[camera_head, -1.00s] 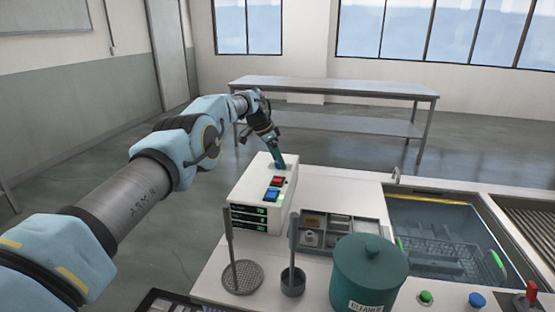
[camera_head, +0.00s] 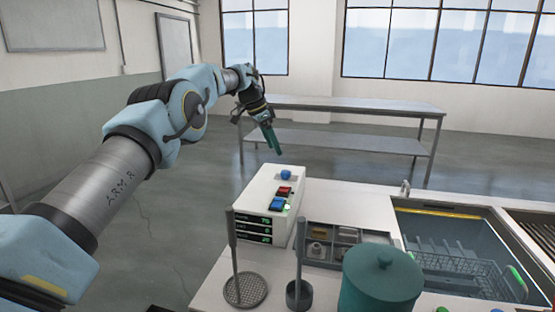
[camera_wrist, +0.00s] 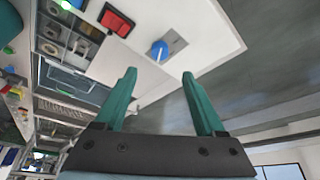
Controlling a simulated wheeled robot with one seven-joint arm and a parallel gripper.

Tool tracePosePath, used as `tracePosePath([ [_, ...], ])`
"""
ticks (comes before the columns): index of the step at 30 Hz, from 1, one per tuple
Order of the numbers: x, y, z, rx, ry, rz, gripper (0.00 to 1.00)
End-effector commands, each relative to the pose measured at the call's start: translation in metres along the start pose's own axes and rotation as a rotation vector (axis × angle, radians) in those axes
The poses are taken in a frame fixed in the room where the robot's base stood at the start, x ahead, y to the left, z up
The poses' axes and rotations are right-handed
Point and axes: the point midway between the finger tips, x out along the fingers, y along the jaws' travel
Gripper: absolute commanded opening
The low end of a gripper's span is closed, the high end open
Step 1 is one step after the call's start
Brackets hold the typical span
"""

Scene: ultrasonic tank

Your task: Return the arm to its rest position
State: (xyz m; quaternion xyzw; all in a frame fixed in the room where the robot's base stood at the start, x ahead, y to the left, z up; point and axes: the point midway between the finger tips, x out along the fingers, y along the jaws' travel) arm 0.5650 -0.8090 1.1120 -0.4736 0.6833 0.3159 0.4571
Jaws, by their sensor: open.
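My arm reaches in from the left of the head view. My gripper (camera_head: 272,140) hangs in the air above and behind the white control box (camera_head: 262,190), apart from it. In the wrist view its two green fingers (camera_wrist: 160,98) are spread, with nothing between them. The blue knob also shows beyond the fingers in the wrist view (camera_wrist: 159,51).
A teal lidded canister (camera_head: 381,283), a round mesh piece on a rod (camera_head: 245,289) and a dark cup (camera_head: 299,295) stand at the front. The tank (camera_head: 465,255) holds a wire basket at right. A metal table (camera_head: 345,105) stands behind, across open floor.

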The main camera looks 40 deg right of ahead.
Motion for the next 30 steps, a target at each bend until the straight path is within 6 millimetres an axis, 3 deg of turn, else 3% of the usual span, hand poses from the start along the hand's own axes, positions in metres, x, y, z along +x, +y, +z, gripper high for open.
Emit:
tracePosePath([
  [22, -0.009, -0.002, 0.004, -0.014, -0.004, -0.004, 0.72],
  [26, -0.025, -0.015, 0.034, -0.105, -0.025, -0.029, 0.72],
  [30, -0.056, -0.03, 0.1, -0.295, -0.066, -0.082, 0.72],
])
